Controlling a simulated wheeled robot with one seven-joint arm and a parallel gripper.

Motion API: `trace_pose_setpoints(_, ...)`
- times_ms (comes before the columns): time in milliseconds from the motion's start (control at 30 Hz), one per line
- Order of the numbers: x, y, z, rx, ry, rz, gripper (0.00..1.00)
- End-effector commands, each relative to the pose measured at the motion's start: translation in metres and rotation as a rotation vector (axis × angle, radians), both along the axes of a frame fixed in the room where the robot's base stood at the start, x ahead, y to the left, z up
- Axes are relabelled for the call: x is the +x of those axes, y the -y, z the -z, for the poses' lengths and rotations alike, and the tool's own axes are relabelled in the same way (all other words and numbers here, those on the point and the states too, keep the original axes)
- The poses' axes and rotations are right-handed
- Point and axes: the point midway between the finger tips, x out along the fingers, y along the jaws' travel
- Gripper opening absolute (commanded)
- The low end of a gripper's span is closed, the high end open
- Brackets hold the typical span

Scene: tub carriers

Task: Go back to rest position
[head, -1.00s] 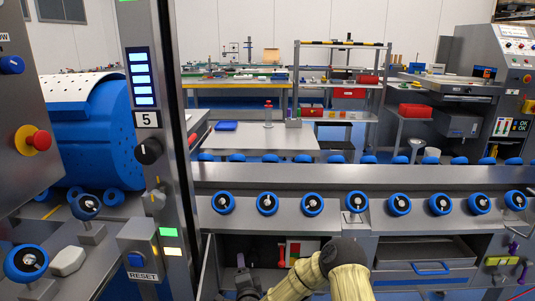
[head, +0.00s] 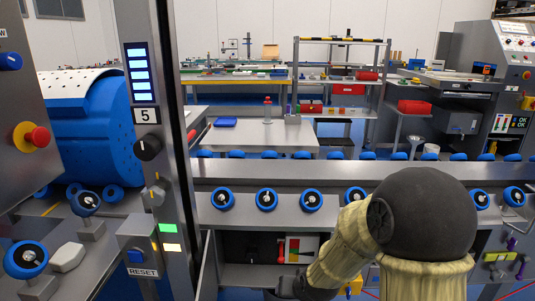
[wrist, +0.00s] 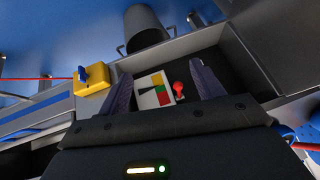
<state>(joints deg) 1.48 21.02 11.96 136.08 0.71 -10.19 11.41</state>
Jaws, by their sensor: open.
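My arm (head: 425,215) rises in the lower right of the head view, bent at a dark round joint, and hides part of the counter front and drawer. In the head view my gripper's fingers cannot be made out. In the wrist view my gripper (wrist: 163,88) is open, with two dark fingers apart and nothing between them in its grasp. Beyond the fingers is an open bay with a panel of coloured blocks (wrist: 155,92) and a red knob (wrist: 180,90).
A steel counter (head: 330,172) with several blue rollers (head: 311,200) crosses in front. A post with a display (head: 142,85) and a blue drum (head: 85,135) stand at the left. In the wrist view a yellow block (wrist: 91,92) and a grey bin (wrist: 146,28) lie near the bay.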

Motion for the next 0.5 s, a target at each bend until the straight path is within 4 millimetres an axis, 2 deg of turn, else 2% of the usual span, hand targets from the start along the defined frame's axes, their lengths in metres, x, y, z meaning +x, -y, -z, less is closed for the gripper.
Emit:
trace_pose_setpoints(100, -0.039, 0.029, -0.016, -0.082, -0.085, -0.014, 0.67)
trace_pose_setpoints(200, -0.068, 0.047, -0.024, -0.124, -0.152, -0.022, 0.67)
trace_pose_setpoints(500, -0.141, 0.079, -0.04, -0.181, -0.309, -0.038, 0.67)
